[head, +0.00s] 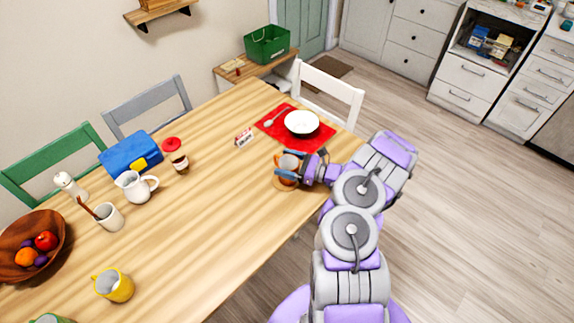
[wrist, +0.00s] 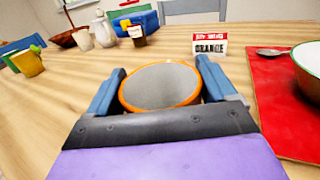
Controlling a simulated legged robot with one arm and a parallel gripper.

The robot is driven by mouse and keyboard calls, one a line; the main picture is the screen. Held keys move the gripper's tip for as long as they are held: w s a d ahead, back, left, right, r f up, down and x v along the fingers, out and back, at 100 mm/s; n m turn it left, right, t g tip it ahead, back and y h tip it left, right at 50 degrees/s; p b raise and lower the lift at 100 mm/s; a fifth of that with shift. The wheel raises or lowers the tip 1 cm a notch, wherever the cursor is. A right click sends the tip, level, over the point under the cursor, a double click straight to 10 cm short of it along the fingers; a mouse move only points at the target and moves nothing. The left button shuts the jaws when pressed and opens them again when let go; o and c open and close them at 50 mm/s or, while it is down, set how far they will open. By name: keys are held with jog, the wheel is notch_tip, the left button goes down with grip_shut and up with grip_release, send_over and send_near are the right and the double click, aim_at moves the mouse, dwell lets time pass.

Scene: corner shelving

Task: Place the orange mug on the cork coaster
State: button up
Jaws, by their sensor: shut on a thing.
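The orange mug (head: 288,164) is between the two blue fingers of my gripper (head: 284,163), near the table's right edge. In the wrist view the orange mug (wrist: 160,87) shows its orange rim and grey inside, with a finger of my gripper (wrist: 160,68) on each side. My gripper is shut on it, and the mug looks upright. The cork coaster (head: 285,185) shows just below the mug in the head view, partly covered by mug and fingers. I cannot tell whether the mug's base touches it. The coaster is hidden in the wrist view.
A red placemat (head: 267,124) with a white bowl (head: 301,122) and spoon lies beyond my gripper. A white jug (head: 134,186), a jar (head: 180,163) and a yellow mug (head: 114,285) stand farther left. The table's middle is clear.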

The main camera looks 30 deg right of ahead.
jog(key=shift+a, duration=0.6)
jog(key=o, duration=0.9)
jog(key=shift+a, duration=0.1)
jog(key=shift+c, duration=0.2)
jog(key=shift+o, duration=1)
jog(key=shift+s+d, duration=0.1)
jog(key=shift+d, duration=0.5)
jog(key=p+v, duration=0.2)
jog(key=v, duration=0.9)
jog(key=shift+s+d+r+p, duration=0.1)
jog(key=shift+s+p, duration=0.05)
jog(key=shift+p, duration=0.25)
jog(key=a+r+n+g+y, duration=0.4)
jog(key=a+r+n+g, duration=0.65)
jog(key=a+r, duration=0.95)
jog(key=s+a+r+n+g+h, duration=0.2)
jog(key=s+a+r+n+g, duration=0.3)
jog(key=a, duration=0.3)
jog(key=s+a+r+n+g+h, duration=0.1)
jog(key=s+a+n+h, duration=0.1)
jog(key=s+n+h, duration=0.35)
jog(key=s+a+r+n+g+h, duration=0.1)
jog(key=s+a+r+n+h, duration=0.15)
jog(key=s, duration=0.65)
jog(key=s+d+n+t+h, duration=0.2)
jog(key=s+d+h, duration=0.4)
jog(key=s, duration=0.6)
jog(key=shift+d+n+t+h, duration=0.35)
jog(key=shift+d+n, duration=0.4)
jog(key=shift+d, duration=0.25)
